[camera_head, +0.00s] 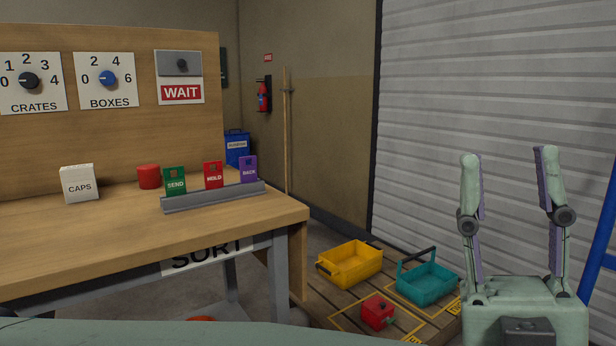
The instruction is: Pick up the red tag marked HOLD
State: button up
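The red tag marked HOLD (213,176) stands upright in a grey rack (215,197) near the right end of the wooden table. A green SEND tag (174,183) stands to its left and a purple tag (248,170), its word hard to read, to its right. The rack hides the bottom of the tags. My gripper (508,153) is at the right of the view, fingers pointing up and wide apart. It is open and empty, well to the right of the rack, in front of the grey shutter.
A red cylinder (149,176) and a white CAPS box (79,184) stand on the table (110,235) left of the rack. A panel with dials (130,130) rises behind.

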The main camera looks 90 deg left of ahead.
aim_at(214, 180)
jog(key=u, duration=2.9)
jog(key=i+l+u, duration=0.1)
jog(key=l+u, duration=0.15)
jog(key=i+l+u, duration=0.1)
jog(key=l+u, duration=0.15)
jog(key=l, duration=0.25)
jog(key=l+u, duration=0.25)
jog(key=l, duration=0.15)
jog(key=i, duration=0.05)
